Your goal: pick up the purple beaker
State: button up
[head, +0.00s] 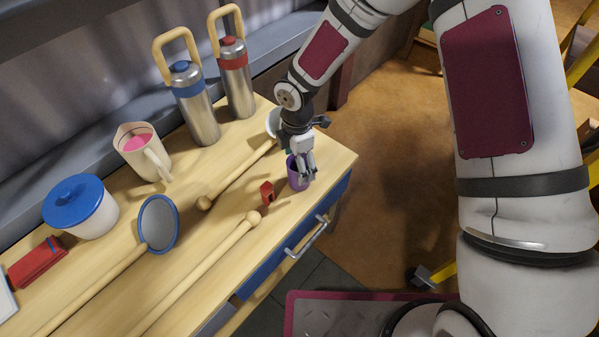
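The purple beaker (293,175) stands upright on the wooden worktop, near its right end and front edge. My gripper (307,174) comes down over it from above, with its fingers at the beaker's right side and rim. The fingers cover part of the beaker. I cannot tell whether they press on it or whether one finger is inside it.
A small red object (267,193) lies just left of the beaker. Long wooden sticks (215,262) and a round blue-rimmed mirror (158,224) lie further left. A pitcher (139,155), a blue-lidded pot (85,212) and two steel flasks (196,115) stand behind. A blue drawer (290,250) is below.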

jog(key=f, duration=0.4)
jog(key=shift+d+f, duration=0.25)
jog(key=shift+d, duration=0.05)
jog(key=c, duration=1.3)
jog(key=shift+r, duration=0.1)
jog(key=shift+r, duration=0.5)
notch_tip(320, 180, up, 2)
jog(key=shift+r, duration=0.15)
jog(key=s+d, duration=0.1)
jog(key=s, duration=0.4)
jog(key=s+d+r, duration=0.1)
jog(key=s+d, duration=0.1)
jog(key=s, duration=0.3)
jog(key=s+d, duration=0.1)
jog(key=s, duration=0.4)
jog(key=shift+s+d+r+b, duration=0.2)
jog(key=shift+s+r+b, duration=0.05)
jog(key=shift+b, duration=0.05)
jog(key=shift+c, duration=0.3)
